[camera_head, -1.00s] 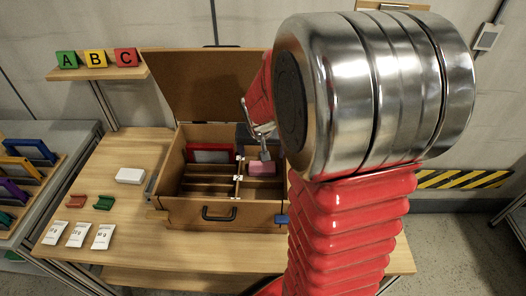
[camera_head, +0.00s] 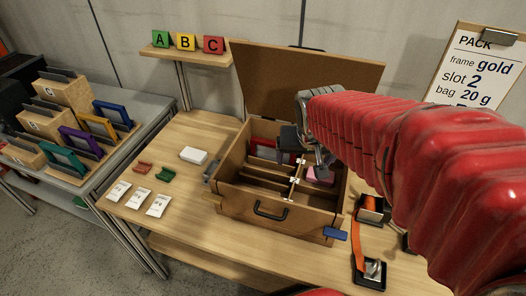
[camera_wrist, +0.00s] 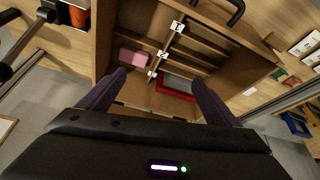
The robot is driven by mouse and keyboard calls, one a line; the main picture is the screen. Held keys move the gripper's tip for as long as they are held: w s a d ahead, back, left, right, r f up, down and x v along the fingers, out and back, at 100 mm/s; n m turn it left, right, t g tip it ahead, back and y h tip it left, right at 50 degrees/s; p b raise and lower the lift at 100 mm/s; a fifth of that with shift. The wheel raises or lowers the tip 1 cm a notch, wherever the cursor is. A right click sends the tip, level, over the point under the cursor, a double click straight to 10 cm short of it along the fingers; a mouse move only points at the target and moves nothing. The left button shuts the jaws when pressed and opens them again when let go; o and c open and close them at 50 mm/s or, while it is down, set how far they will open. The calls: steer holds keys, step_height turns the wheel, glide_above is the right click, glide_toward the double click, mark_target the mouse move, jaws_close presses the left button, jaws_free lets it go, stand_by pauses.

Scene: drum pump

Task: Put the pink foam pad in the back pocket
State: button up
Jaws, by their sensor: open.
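The pink foam pad (camera_head: 320,177) lies inside the open brown case, in the section right of the labelled divider. In the wrist view the pad (camera_wrist: 132,56) shows whole, between the case wall and the white tags. My gripper (camera_wrist: 158,78) is open and empty above the back part of the case (camera_wrist: 100,62), its two dark fingers apart. The pad lies beyond the left fingertip, and neither finger is seen touching it. In the head view my gripper (camera_head: 319,157) and arm hide part of the case's back right, so the back pocket is not clearly seen there.
The raised lid (camera_head: 310,80) stands behind the case. A red frame (camera_head: 264,148) sits in its back left. Right of the case are an orange strap (camera_head: 358,245) and black holders. White bags (camera_head: 138,198) lie at left. A clipboard (camera_head: 480,65) reads gold, slot 2, 20 g.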

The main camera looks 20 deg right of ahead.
steer(key=s+a+r+n+t+y, duration=0.1)
steer(key=s+a+r+n, duration=0.3)
steer(key=s+a, duration=0.7)
steer(key=shift+s+r+y, duration=0.3)
steer(key=shift+r+y, duration=0.2)
steer(key=shift+r, duration=0.25)
